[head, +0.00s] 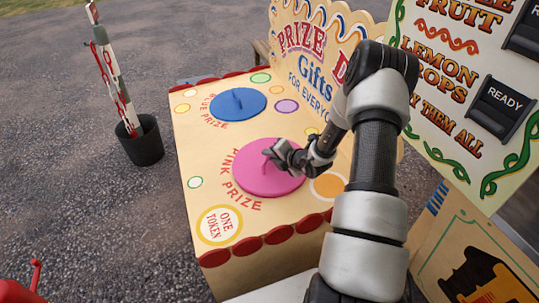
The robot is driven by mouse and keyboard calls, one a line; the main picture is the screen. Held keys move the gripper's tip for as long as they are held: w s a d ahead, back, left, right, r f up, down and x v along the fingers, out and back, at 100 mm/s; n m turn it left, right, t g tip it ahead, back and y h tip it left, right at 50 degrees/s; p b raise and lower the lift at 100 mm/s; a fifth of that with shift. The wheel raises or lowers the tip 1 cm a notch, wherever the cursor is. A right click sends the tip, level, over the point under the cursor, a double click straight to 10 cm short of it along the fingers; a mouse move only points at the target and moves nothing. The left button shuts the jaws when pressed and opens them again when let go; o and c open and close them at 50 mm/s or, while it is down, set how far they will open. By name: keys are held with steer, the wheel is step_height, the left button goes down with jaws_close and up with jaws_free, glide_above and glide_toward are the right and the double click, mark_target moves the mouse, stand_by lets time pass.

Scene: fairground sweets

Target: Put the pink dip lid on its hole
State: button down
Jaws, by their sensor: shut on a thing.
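The pink dip lid (256,185) is a flat round disc with an upright handle on the pale yellow counter top. It lies over the spot ringed by the words "PINK PRIZE", and no open hole shows around it. My gripper (268,158) is at the lid's middle, shut on its handle. The lid looks level. Whether it sits fully down in its hole cannot be told from this one view. My arm comes in from the lower right and covers the lid's right edge.
A blue lid (237,104) with a handle lies behind on the same counter (195,235). A tall "PRIZE" board (310,65) stands along the counter's back. A painted sign panel (440,60) stands at the right. A black bucket (142,143) with striped poles stands on the gravel at left.

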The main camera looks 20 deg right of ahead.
steer(key=shift+f+b, duration=0.45)
steer(key=shift+f, duration=0.2)
stand_by(0.6)
steer(key=c, duration=1.7)
jaws_free()
steer(key=shift+s, duration=0.1)
steer(key=shift+s+f, duration=0.1)
steer(key=p+v, duration=0.4)
steer(key=v, duration=1.3)
steer(key=shift+r+p, duration=0.35)
steer(key=shift+p, duration=0.05)
